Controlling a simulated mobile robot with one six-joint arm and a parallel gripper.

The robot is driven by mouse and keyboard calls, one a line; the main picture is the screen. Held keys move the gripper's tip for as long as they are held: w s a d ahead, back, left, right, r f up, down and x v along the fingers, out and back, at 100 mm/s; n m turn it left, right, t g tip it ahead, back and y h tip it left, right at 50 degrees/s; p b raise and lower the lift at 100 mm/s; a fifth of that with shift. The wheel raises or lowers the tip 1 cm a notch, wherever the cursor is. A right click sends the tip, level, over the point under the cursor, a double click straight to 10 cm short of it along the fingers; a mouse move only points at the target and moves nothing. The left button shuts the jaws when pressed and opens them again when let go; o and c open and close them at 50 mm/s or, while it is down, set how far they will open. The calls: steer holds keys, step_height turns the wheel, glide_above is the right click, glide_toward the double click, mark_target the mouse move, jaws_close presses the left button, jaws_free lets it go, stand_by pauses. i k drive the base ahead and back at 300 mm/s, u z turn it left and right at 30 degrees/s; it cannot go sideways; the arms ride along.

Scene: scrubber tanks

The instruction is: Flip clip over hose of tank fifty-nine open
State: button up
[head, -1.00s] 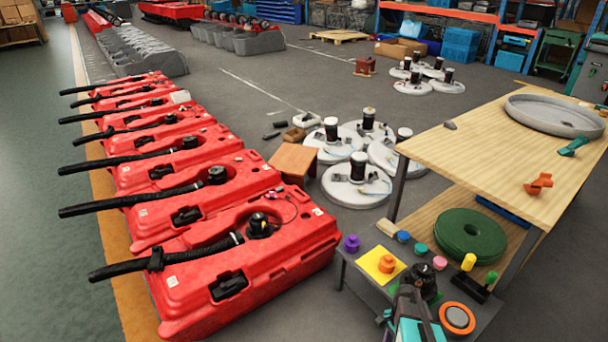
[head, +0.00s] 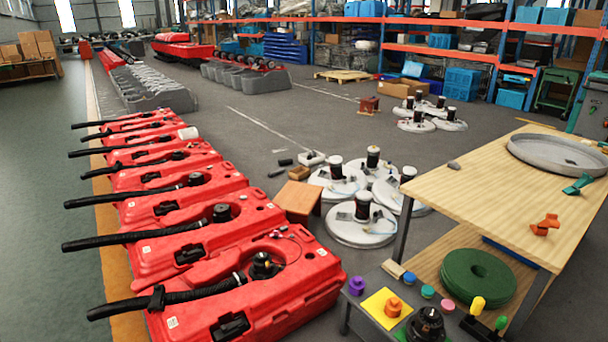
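Several red tanks (head: 250,306) lie in a row on the left, running from the near front toward the back. Each has a black ribbed hose that reaches out to the left. The nearest tank's hose (head: 190,297) has a black clip (head: 157,299) around it near its left part; whether that clip is open or shut is too small to tell. I cannot read any tank number, so I cannot tell which tank is fifty-nine. My gripper is not in view.
A low grey table (head: 372,325) with coloured knobs stands at the front. A wooden workbench (head: 500,180) holds a grey round tray (head: 560,150). White round discs (head: 350,228) and a wooden stool (head: 297,200) stand beyond the tanks. The green floor on the left is clear.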

mark_target(157, 295)
steer(key=u, duration=4.05)
steer(key=i, duration=0.1)
steer(key=z, duration=2.4)
steer(key=i, duration=0.6)
steer(key=u, duration=0.45)
steer(key=i, duration=0.85)
steer(key=u, duration=0.5)
steer(key=i, duration=2.05)
steer(key=u, duration=0.05)
